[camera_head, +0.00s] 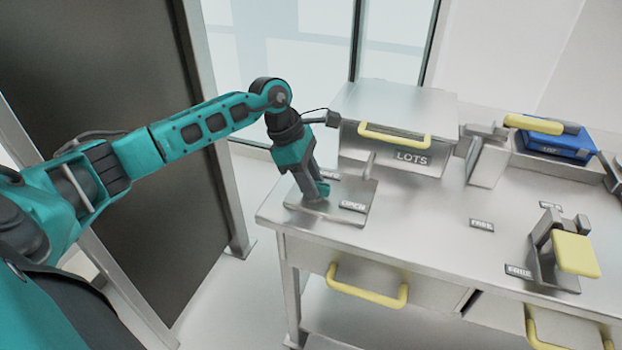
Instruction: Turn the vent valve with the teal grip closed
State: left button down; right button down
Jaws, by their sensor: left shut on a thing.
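The vent valve sits on a metal base plate (361,190) at the left end of the steel bench. An OPEN label (353,207) is at the plate's front right. Another label (329,174) lies behind the gripper and is partly hidden. My left gripper (317,187) reaches down over the plate and is shut on the teal grip (323,189), which is mostly hidden by the fingers. The exact angle of the grip is hard to tell. My right gripper is out of view.
A metal box (390,155) marked LOTS, with a yellow handle, stands just behind the valve. A blue case (560,140) and a yellow-handled clamp (575,255) are at the right. Yellow drawer handles (365,287) stick out in front.

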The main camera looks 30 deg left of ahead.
pick_arm(q)
jog(key=n+t, duration=0.1)
jog(key=n, duration=0.4)
jog(key=shift+s+t+y, duration=0.1)
jog(key=shift+t+y, duration=0.3)
jog(key=n+y, duration=0.1)
jog(key=n, duration=0.2)
jog(key=shift+d+n+t+b, duration=0.15)
jog(key=shift+n+t+b, duration=0.2)
jog(key=shift+n+t, duration=0.05)
jog(key=n+y+b, duration=0.1)
jog(key=n, duration=0.1)
jog(key=n+y+b, duration=0.1)
jog(key=n, duration=0.2)
jog(key=shift+d+t, duration=0.15)
jog(key=shift+t, duration=0.15)
jog(key=shift+n+y+b, duration=0.45)
jog(key=shift+n+y, duration=0.25)
jog(key=shift+n, duration=0.9)
jog(key=c, duration=0.9)
grip_release()
